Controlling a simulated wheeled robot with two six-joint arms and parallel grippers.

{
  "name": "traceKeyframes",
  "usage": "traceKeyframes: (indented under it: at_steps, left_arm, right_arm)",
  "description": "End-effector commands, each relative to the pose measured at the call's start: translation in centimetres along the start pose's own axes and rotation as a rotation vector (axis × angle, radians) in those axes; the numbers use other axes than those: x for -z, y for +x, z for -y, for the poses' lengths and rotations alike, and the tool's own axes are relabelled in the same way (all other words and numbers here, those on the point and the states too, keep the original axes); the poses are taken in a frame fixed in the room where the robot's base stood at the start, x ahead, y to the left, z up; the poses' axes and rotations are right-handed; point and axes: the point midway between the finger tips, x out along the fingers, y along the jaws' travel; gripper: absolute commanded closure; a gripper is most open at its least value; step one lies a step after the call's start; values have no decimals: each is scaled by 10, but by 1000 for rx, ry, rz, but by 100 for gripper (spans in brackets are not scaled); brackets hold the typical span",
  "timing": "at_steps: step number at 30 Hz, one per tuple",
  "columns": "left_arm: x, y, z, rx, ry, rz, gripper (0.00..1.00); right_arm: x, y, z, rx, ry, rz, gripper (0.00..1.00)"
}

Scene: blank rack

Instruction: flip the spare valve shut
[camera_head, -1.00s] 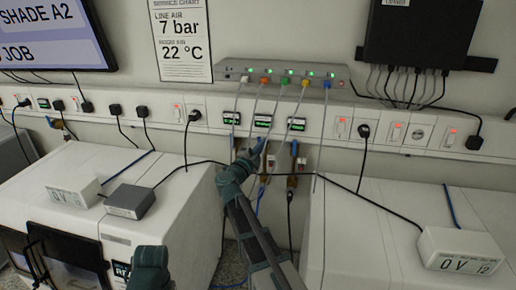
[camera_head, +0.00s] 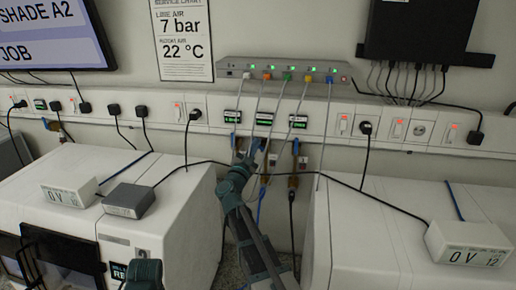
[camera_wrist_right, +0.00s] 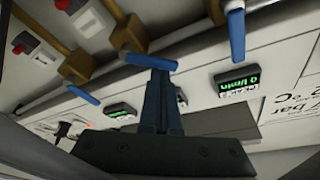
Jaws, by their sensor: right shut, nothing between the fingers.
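Several brass valves with blue lever handles hang under small green-lit displays on the wall rail; I cannot read which is the spare. In the right wrist view, the middle handle (camera_wrist_right: 150,62) lies right at the tips of my right gripper (camera_wrist_right: 160,76), crosswise to them; I cannot tell whether they touch. Another handle (camera_wrist_right: 237,35) is at upper right, and a third (camera_wrist_right: 83,95) at left. In the head view my right gripper (camera_head: 243,157) is among the valves, shut and empty, partly covering them. The right-hand handle (camera_head: 295,147) hangs clear. My left gripper's fingers are out of view.
White machines (camera_head: 170,215) stand left and right of the gap where my arm reaches. Cables from the grey switch box (camera_head: 285,72) hang in front of the valves. A black cable crosses the gap. Red-lit switches (camera_head: 343,124) line the rail.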

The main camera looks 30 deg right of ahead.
Motion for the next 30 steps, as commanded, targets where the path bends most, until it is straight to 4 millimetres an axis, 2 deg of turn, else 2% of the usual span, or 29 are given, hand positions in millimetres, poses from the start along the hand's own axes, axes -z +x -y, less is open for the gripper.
traceKeyframes:
  at_steps: [3, 16, 26, 30]
  left_arm:
    - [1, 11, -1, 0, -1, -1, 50]
    - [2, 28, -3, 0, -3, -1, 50]
    - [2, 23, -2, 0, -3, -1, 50]
    - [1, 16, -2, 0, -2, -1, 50]
  right_arm:
    - [-7, -3, -1, 37, -103, 1, 100]
    - [-20, -7, 1, 149, -422, 1, 100]
    - [-16, -5, 3, 145, -413, 1, 100]
    - [-9, -1, 3, 145, -413, 1, 100]
